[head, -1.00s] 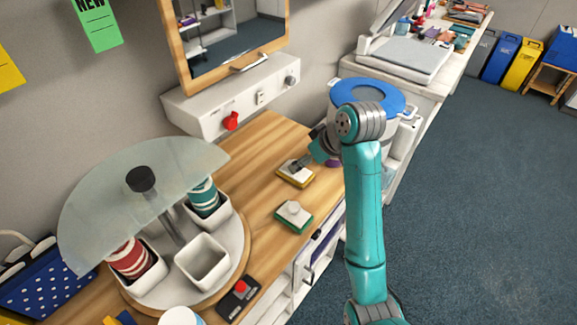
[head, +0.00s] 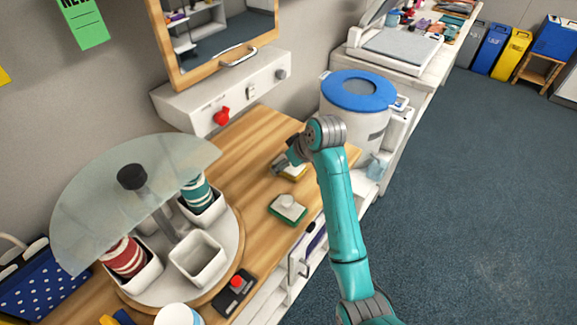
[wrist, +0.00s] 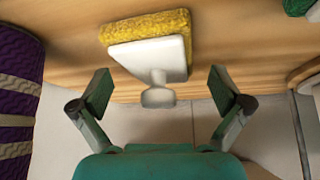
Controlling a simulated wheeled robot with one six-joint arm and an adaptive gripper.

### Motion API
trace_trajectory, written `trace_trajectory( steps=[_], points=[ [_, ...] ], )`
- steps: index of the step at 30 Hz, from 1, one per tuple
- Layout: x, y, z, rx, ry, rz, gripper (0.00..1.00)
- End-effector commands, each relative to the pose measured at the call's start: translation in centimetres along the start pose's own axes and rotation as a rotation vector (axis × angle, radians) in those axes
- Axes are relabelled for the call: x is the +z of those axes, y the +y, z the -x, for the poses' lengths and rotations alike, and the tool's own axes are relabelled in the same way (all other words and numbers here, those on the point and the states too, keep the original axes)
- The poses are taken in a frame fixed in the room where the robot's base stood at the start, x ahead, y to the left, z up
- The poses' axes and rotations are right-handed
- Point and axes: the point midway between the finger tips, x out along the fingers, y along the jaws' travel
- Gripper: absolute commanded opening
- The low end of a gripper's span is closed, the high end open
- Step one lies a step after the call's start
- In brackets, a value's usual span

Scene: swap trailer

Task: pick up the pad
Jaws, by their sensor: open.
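A yellow pad (head: 299,173) with a white top lies on the wooden bench, partly hidden by my gripper in the head view. In the wrist view the yellow pad (wrist: 148,25) shows its white backing and a white knob handle pointing toward me. My gripper (wrist: 160,92) is open, with one finger on each side of the knob's line and clear gaps to it. It is empty. In the head view my gripper (head: 284,162) is right at the yellow pad; contact cannot be told. A second pad, green with a white knob (head: 288,208), lies nearer on the bench.
A round carousel with white cups (head: 196,259) and a clear cover stands left on the bench. A red-button box (head: 235,288) is at the front edge. A blue-lidded bin (head: 356,100) stands behind my arm. A purple striped thing (wrist: 18,95) is at the wrist view's left.

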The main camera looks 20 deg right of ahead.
Motion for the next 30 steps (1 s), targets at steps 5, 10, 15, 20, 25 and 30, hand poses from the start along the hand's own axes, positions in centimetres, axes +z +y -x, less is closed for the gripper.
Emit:
trace_trajectory(
  steps=[5,10,15,20,25,30],
  points=[
    [0.0,0.0,0.0,0.0,0.0,0.0,1.0],
    [0.0,0.0,0.0,0.0,0.0,0.0,0.57],
    [0.0,0.0,0.0,0.0,-0.001,0.0,0.36],
    [0.1,0.0,0.0,0.0,-0.002,0.0,0.36],
    [-0.6,0.0,0.8,0.0,0.0,0.0,0.36],
    [-2.2,0.1,3.4,0.002,0.003,0.002,0.36]
  ],
)
